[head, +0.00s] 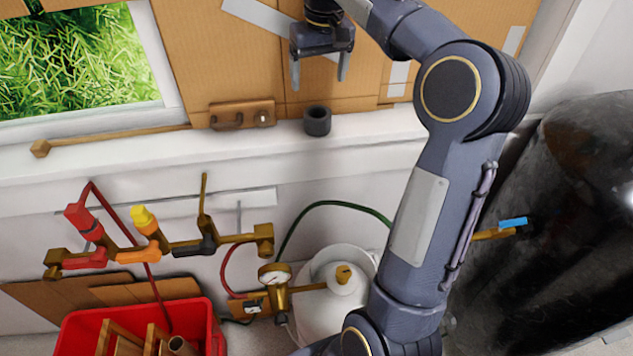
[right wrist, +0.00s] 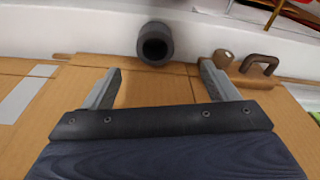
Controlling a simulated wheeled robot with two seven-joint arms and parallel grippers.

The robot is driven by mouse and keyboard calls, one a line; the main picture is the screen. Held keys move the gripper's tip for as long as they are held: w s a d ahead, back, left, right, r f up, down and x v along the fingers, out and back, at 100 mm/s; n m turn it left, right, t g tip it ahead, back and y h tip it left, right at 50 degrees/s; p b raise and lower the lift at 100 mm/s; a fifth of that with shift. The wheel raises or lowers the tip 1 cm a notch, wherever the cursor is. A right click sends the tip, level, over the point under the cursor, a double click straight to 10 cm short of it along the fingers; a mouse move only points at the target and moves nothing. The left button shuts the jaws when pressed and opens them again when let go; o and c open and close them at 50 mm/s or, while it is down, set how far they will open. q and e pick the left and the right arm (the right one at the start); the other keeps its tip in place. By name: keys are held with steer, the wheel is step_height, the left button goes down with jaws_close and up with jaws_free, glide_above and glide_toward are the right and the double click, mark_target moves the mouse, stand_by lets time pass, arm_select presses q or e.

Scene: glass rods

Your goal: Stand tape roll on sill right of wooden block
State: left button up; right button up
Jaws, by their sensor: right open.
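The dark grey tape roll (head: 317,121) sits on the white sill (head: 375,128), just right of the brown wooden block (head: 242,114) and apart from it. Its open end faces up in the head view. In the right wrist view the roll (right wrist: 155,43) shows its round hole beyond the fingertips, and the block (right wrist: 247,75) with its dark handle lies to the right. My right gripper (head: 320,78) is open and empty above the roll, its fingers pointing down; it also shows in the right wrist view (right wrist: 161,68). My left gripper is out of view.
Cardboard panels (head: 230,60) cover the wall behind the sill. A wooden stick (head: 110,136) lies along the sill's left part. Below are a brass valve manifold (head: 235,239), a white gas cylinder (head: 335,300), and a red crate (head: 212,330). A black tank (head: 580,210) stands right.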

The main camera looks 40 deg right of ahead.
steer(key=s+a+f+t+y, duration=0.1)
steer(key=s+a+f, duration=0.3)
steer(key=s+a, duration=0.2)
steer(key=s+a+f+n+t+y, duration=0.1)
steer(key=s+a+f, duration=0.4)
steer(key=s, duration=0.5)
steer(key=s+a+f+t+y, duration=0.2)
steer(key=s+a+f, duration=0.3)
steer(key=s+a, duration=0.3)
steer(key=shift+a+f, duration=0.2)
steer(key=shift+a, duration=0.2)
steer(key=shift+s+n, duration=0.1)
steer(key=shift+n, duration=0.2)
